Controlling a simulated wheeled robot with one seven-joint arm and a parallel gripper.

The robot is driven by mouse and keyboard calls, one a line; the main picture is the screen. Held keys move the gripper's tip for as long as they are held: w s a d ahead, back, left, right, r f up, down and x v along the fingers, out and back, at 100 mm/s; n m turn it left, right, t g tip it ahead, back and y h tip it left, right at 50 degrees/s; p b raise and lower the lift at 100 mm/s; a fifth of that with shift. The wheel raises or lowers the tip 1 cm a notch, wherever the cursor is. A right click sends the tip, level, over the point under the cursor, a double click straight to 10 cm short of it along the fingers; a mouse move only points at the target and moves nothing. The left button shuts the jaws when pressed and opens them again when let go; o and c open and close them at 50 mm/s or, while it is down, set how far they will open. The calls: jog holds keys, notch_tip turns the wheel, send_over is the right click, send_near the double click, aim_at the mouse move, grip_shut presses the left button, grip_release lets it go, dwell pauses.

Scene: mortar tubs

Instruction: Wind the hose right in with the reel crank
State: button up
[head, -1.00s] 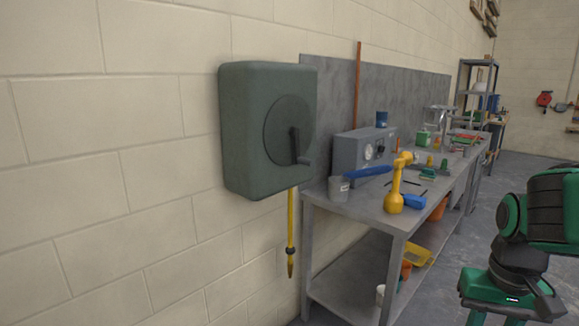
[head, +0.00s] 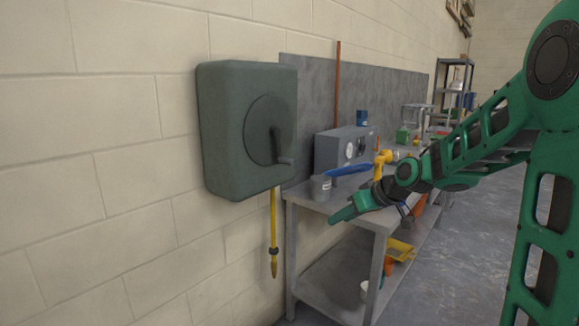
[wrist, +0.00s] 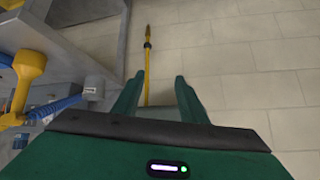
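The dark green hose reel (head: 225,130) is fixed to the wall at centre left in the head view. Its crank (head: 276,148) sits on a round disc on the reel's right face, with the grip (head: 285,161) sticking out at the lower right. A short length of yellow hose (head: 273,215) hangs below the reel, ending in a nozzle (head: 274,265). My gripper (head: 340,215) is to the right of and below the crank, apart from it. In the wrist view its fingers (wrist: 159,77) are spread and empty, with the hose (wrist: 147,75) showing beyond them.
A grey workbench (head: 335,206) stands right of the reel, close under my gripper. On it are a grey cup (head: 320,188), a gauge box (head: 335,150) and a yellow tool (head: 382,160) with a blue part. Bare wall lies left of the reel.

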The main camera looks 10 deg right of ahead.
jog(key=w+a+r+n+t+y, duration=0.1)
jog(key=w+a+r+t+y, duration=0.1)
jog(key=w, duration=0.4)
jog(key=w+a+r+n+t+y, duration=0.1)
jog(key=w+a+r+t+y, duration=0.15)
jog(key=w, duration=0.25)
jog(key=t+y, duration=0.2)
send_near(288, 162)
jog(key=w, duration=0.2)
jog(key=shift+n, duration=0.4)
jog(key=x, duration=0.9)
jog(key=shift+w+a+f, duration=0.15)
jog(key=shift+w+f, duration=0.15)
jog(key=shift+w, duration=0.05)
grip_shut()
